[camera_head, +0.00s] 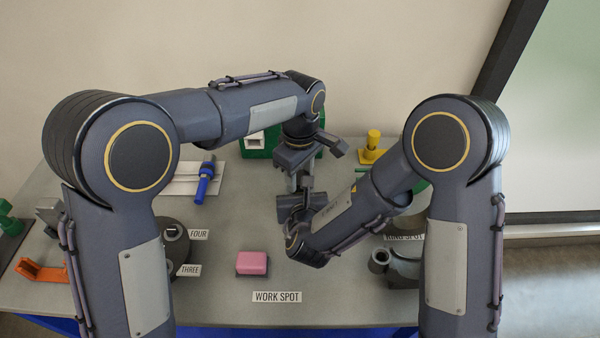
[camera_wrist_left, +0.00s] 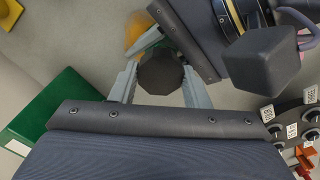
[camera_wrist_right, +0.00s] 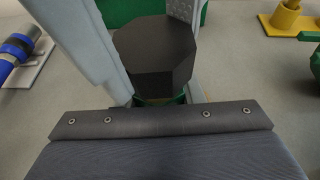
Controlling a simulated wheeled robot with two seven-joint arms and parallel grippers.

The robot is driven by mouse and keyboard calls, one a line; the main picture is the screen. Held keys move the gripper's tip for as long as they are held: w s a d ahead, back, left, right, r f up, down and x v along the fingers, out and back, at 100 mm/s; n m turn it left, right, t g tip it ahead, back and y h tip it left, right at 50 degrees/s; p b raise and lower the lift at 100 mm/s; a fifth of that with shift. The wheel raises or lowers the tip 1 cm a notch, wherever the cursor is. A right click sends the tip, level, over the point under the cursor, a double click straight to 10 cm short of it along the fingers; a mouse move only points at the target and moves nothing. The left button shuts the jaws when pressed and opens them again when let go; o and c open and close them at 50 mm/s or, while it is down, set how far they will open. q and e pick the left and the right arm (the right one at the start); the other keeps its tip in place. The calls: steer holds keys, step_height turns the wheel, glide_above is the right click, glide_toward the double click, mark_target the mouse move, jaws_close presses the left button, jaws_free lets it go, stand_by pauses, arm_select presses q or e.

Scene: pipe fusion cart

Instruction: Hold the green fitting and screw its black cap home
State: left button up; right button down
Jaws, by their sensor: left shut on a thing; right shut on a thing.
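The black cap (camera_wrist_left: 162,74) is a many-sided dark piece; it also shows large in the right wrist view (camera_wrist_right: 156,55). My left gripper (camera_head: 302,184) reaches down from above, its fingers on both sides of the cap. The green fitting (camera_wrist_right: 160,101) shows only as a thin green band directly under the cap. My right gripper (camera_wrist_right: 160,104) is shut on the fitting from the side, below the left fingers, with its fingertips mostly hidden. The cap sits upright on top of the fitting; how deep its thread is engaged cannot be told.
A pink block (camera_head: 252,263) lies near the WORK SPOT label (camera_head: 277,297). A yellow part (camera_head: 372,148) stands behind. An orange bracket (camera_head: 40,270) is at far left. The front middle is mostly clear.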

arm_select(q)
steer(key=shift+s+a+f, duration=0.1)
steer(key=shift+s+f, duration=0.1)
steer(key=shift+f, duration=0.35)
steer(key=shift+s+a+f, duration=0.1)
steer(key=shift+s+f, duration=0.05)
steer(key=shift+f, duration=0.35)
steer(key=o, duration=0.9)
steer(key=shift+d+g, duration=0.1)
steer(key=shift+g, duration=0.2)
steer(key=shift+o, duration=0.2)
steer(key=shift+s, duration=0.15)
steer(key=shift+d, duration=0.15)
steer(key=shift+r, duration=0.1)
step_height(320, 180, up, 5)
steer(key=shift+d+f, duration=0.1)
steer(key=shift+d, duration=0.05)
steer(key=shift+c, duration=0.2)
steer(key=shift+o, duration=0.2)
